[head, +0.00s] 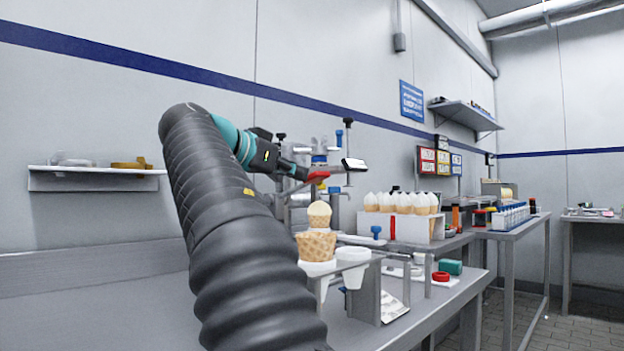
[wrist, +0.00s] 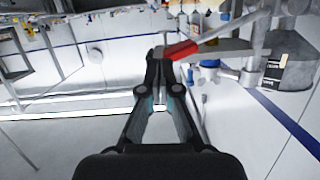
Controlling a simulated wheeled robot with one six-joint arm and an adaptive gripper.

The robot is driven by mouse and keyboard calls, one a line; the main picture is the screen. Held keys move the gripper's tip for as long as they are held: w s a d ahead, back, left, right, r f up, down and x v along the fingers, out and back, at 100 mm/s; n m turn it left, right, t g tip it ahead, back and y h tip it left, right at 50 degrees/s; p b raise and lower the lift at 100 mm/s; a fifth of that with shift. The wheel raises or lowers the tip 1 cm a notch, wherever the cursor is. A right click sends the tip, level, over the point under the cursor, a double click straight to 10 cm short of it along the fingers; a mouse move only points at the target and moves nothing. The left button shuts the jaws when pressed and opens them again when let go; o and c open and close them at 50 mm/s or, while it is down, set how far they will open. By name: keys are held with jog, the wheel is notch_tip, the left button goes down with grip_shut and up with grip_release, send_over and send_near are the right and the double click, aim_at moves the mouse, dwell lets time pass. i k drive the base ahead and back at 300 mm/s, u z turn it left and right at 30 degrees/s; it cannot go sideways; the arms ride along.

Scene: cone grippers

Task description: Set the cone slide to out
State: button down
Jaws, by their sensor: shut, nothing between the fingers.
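My gripper (head: 298,172) is shut, with its tips at or very near a red handle (head: 318,175) on the stand-mounted machine. In the wrist view the shut fingers (wrist: 167,62) are beside the red handle (wrist: 181,50), which sits at the end of a light-coloured bar; I cannot tell if they touch. Waffle cones (head: 316,246) stand in a white holder in front of the machine, with an empty white cup holder (head: 353,256) to their right.
A white rack of filled cones (head: 408,225) stands right of the machine. A wall shelf (head: 95,172) is at left. The table's left part is clear.

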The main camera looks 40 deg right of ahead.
aim_at(376, 229)
jog(key=k, duration=1)
